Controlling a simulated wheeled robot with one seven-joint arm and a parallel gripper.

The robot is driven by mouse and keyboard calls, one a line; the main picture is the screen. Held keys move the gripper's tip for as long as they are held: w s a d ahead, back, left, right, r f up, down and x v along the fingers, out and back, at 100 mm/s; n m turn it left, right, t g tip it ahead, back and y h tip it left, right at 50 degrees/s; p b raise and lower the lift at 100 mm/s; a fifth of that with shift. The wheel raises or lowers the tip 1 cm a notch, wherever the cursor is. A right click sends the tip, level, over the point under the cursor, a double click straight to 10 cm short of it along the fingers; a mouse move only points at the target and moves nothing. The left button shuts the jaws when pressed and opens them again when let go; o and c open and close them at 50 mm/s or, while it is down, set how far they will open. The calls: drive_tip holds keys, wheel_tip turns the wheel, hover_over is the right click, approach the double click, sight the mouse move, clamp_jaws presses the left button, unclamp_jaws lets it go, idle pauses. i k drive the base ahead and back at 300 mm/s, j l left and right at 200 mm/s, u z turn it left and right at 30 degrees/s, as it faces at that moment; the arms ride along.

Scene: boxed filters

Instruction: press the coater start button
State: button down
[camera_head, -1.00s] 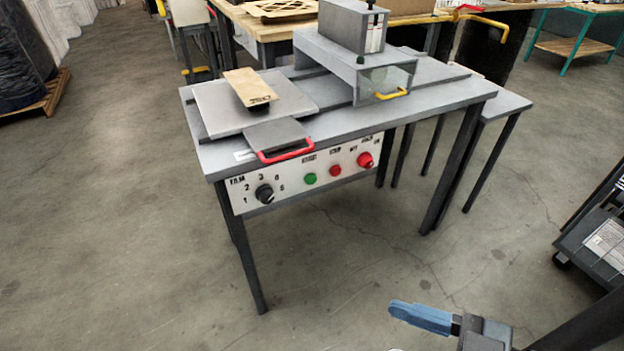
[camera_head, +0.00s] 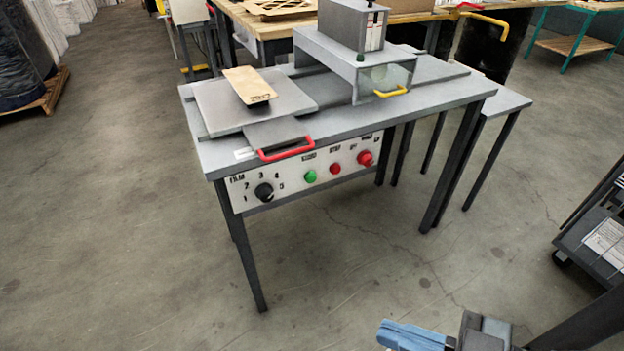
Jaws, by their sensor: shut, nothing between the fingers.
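The coater (camera_head: 430,92) is a grey table-like machine with a white control panel (camera_head: 290,200) on its front edge. The green button (camera_head: 310,176) is on the panel, under a small blurred label. A red button (camera_head: 335,168) is just right of it, and a larger red knob (camera_head: 365,158) is further right. A black film dial (camera_head: 264,193) is at the panel's left. My gripper (camera_head: 390,334) has blue fingers and shows at the bottom edge, partly cut off. It is shut and empty, well below and right of the green button in the picture, apart from the panel.
A red handle (camera_head: 286,148) sticks out above the panel's left half. A tan block (camera_head: 249,87) lies on the grey plate above it. A dark cart (camera_head: 595,240) stands at the right edge. The floor before the panel is clear.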

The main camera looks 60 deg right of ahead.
sight(310, 177)
drive_tip(key=k+l, duration=0.35)
drive_tip(key=z, duration=1.6)
drive_tip(key=l, duration=0.1)
